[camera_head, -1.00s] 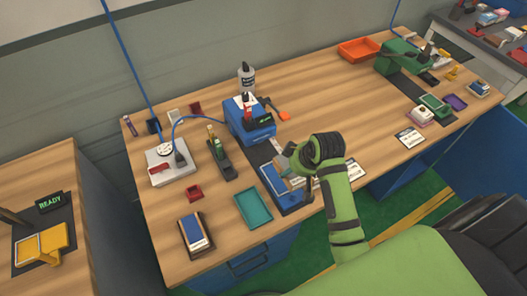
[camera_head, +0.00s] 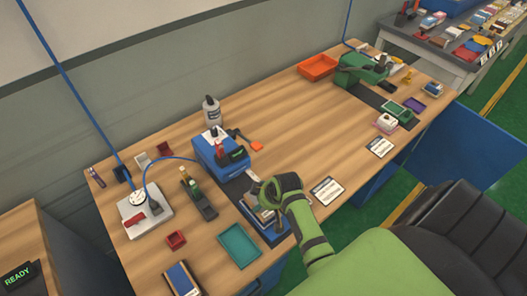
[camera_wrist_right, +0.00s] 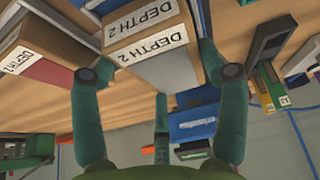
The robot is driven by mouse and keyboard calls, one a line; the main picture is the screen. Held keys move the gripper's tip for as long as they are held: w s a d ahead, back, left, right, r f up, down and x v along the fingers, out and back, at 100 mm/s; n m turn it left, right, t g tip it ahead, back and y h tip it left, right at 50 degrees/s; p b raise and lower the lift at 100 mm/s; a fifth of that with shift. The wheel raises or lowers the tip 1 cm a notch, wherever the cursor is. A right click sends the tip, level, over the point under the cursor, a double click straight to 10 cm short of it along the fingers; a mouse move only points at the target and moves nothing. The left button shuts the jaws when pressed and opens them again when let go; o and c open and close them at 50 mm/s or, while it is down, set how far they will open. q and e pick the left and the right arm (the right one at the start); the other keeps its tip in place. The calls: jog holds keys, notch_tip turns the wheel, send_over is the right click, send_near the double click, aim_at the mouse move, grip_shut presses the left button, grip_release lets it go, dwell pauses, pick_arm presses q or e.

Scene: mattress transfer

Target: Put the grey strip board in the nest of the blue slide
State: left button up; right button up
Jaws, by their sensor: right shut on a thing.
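My right gripper (camera_head: 262,200) is low over the near part of the blue slide (camera_head: 278,238), in front of the blue machine (camera_head: 220,155). In the right wrist view its fingers (camera_wrist_right: 160,75) are on both sides of the grey strip board (camera_wrist_right: 172,70), a brown piece with a white "DEPTH 2" label and a grey face. The gripper is shut on it. The nest is mostly hidden by the hand and board, so I cannot tell whether the board touches it. My left gripper is not in view.
A teal tray (camera_head: 240,246) and a dark holder (camera_head: 199,200) stand to the left. A white card (camera_head: 327,190) lies to the right. The middle of the bench is clear.

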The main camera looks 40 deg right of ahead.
jog(key=shift+f, duration=0.4)
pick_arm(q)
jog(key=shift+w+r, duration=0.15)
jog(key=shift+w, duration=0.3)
pick_arm(e)
jog(key=shift+f, duration=0.1)
jog(key=o, duration=1.2)
jog(key=shift+c, duration=0.2)
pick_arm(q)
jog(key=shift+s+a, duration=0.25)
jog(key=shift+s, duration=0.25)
pick_arm(e)
jog(key=shift+o, duration=1)
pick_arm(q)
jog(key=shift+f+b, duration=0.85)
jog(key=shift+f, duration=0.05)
pick_arm(e)
jog(key=v, duration=1.2)
